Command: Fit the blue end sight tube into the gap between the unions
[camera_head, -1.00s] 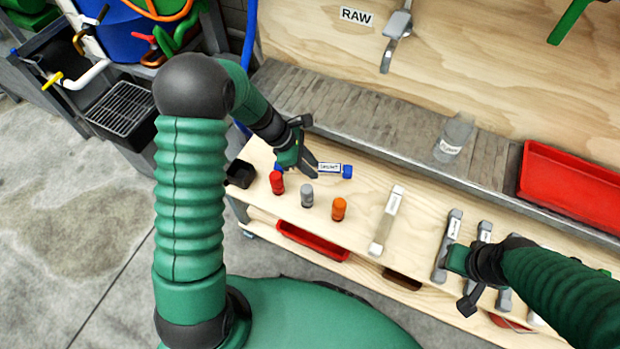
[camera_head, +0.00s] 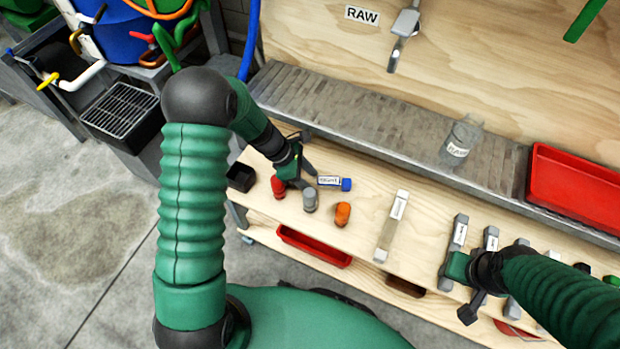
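The blue end sight tube (camera_head: 329,181), with a white label and a blue right end, lies near the back of the wooden bench top. Its left part is hidden by my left gripper (camera_head: 306,180). That gripper is low over the tube, its two dark fingers apart, one on the far side and one on the near side. I cannot see whether they touch the tube. My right gripper (camera_head: 468,306) is over the grey labelled pieces at the bench's right, its fingers partly hidden. I cannot make out the unions or their gap.
A clear RAW bottle (camera_head: 461,140) and a red tray (camera_head: 575,185) are behind.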

